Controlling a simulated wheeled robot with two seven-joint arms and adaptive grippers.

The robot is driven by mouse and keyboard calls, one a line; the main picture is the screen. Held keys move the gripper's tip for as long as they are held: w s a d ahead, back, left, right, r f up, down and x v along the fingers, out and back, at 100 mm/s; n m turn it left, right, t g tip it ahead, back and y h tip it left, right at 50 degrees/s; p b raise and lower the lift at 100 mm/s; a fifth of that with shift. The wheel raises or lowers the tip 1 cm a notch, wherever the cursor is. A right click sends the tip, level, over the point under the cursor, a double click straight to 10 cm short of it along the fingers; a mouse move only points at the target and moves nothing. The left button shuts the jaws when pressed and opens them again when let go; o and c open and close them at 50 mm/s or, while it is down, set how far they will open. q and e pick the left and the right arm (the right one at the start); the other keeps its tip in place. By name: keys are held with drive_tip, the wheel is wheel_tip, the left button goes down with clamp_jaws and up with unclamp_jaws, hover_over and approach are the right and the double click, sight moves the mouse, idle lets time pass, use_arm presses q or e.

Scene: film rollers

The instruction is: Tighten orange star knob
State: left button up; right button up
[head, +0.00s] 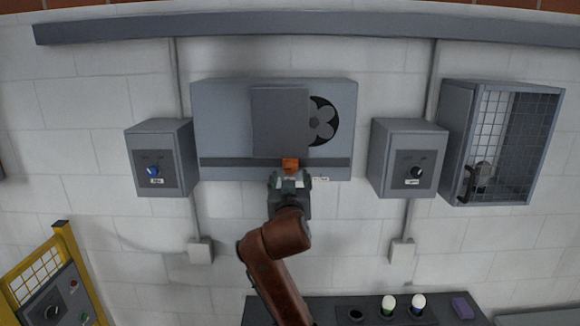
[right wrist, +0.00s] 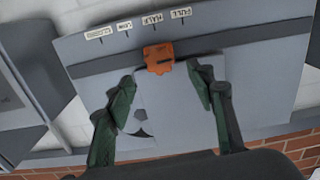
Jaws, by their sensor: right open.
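The orange star knob (head: 290,165) sits low on a grey wall unit (head: 225,115), at the bottom of a sliding grey plate (head: 280,120). In the right wrist view the orange knob (right wrist: 158,57) lies on the dark strip, just beyond the fingertips. My right gripper (head: 290,180) reaches up to the knob from below. In the right wrist view this gripper (right wrist: 160,74) is open, one green finger toward each side of the knob, with gaps and nothing held. In the head view the fingertips partly overlap the knob's lower edge. My left gripper is not in view.
A round opening with a fan (head: 322,120) shows right of the plate. Switch boxes stand left (head: 160,157) and right (head: 408,157). A mesh cage box (head: 500,142) hangs far right. Small labels (right wrist: 152,20) sit by the strip. A dark bench (head: 340,305) is below.

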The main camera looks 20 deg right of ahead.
sight(290, 169)
drive_tip(key=p+x, duration=0.2)
drive_tip(key=x, duration=0.3)
drive_tip(key=shift+w+d, duration=0.15)
drive_tip(key=shift+w, duration=0.05)
drive_tip(key=shift+w+d+f+p, duration=0.1)
drive_tip(key=shift+w+p, duration=0.25)
drive_tip(key=shift+w, duration=0.25)
drive_tip(key=shift+c, duration=0.6)
drive_tip(key=c, duration=1)
drive_tip(key=shift+c, duration=0.2)
